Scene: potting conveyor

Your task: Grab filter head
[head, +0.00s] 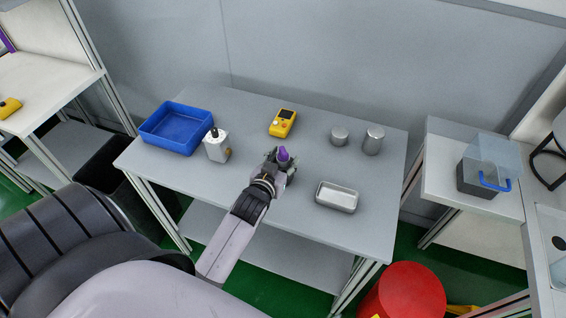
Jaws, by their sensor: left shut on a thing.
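My left gripper (281,163) is over the middle of the grey table and is shut on a small purple thing (283,154), which looks like the filter head. The purple top sticks up between the fingers; its lower part is hidden by the gripper. I cannot tell whether it touches the table. My right gripper is not in the head view.
A red bin (411,290) stands at the front right.

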